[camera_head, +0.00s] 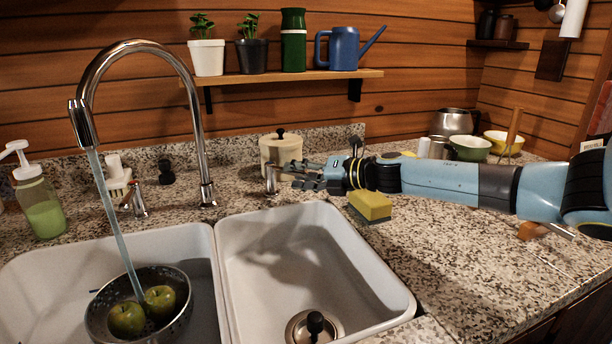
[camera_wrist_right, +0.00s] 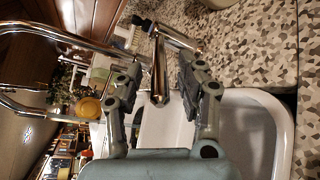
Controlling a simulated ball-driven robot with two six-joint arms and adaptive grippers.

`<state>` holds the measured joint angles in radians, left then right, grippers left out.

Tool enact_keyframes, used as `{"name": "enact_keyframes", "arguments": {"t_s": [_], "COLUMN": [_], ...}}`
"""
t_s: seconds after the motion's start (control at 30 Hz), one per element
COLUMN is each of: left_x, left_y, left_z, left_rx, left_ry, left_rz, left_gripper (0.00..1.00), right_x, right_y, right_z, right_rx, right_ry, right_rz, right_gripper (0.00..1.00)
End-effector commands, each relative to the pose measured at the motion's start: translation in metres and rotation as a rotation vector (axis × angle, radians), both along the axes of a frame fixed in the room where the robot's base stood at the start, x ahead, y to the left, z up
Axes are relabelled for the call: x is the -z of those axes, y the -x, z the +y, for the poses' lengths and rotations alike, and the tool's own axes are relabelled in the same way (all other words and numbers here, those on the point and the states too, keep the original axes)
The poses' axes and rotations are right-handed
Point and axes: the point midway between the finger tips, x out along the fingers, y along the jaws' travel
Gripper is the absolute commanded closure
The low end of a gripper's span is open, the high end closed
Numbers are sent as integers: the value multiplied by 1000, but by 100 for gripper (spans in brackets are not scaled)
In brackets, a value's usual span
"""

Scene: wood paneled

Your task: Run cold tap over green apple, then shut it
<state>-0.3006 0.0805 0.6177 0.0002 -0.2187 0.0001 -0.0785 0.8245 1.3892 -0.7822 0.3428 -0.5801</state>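Water runs from the chrome gooseneck tap (camera_head: 190,85) into a dark colander (camera_head: 178,318) in the left basin. Two green apples lie in it: one (camera_head: 126,319) on the left, the other (camera_head: 160,300) by the stream. A chrome tap handle (camera_head: 271,180) stands right of the spout's base. My right gripper (camera_head: 304,176) is just right of this handle, over the counter behind the right basin. In the right wrist view the gripper (camera_wrist_right: 160,82) is open, with the chrome lever (camera_wrist_right: 159,62) showing between its fingers; contact cannot be told. My left gripper is out of view.
A second tap handle (camera_head: 138,201) is left of the spout. A yellow sponge (camera_head: 370,205) lies under my right forearm. A lidded crock (camera_head: 281,152) stands behind the gripper. A soap bottle (camera_head: 40,205) is at left. The right basin (camera_head: 300,255) is empty.

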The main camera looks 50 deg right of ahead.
Motion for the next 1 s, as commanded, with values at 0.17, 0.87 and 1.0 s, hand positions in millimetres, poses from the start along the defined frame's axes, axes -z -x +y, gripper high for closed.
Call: {"name": "enact_keyframes", "arguments": {"t_s": [0.17,0.87,1.0], "left_x": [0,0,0], "left_y": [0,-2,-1], "left_z": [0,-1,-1], "left_rx": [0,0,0], "left_ry": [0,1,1], "left_rz": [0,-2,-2], "left_gripper": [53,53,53], "right_x": [-1,-1,-1], "right_y": [11,80,94], "right_z": [-3,-17,-20], "right_rx": [-2,-4,-8], "right_ry": [1,2,3], "right_rz": [3,5,7], "right_gripper": [62,62,62]}}
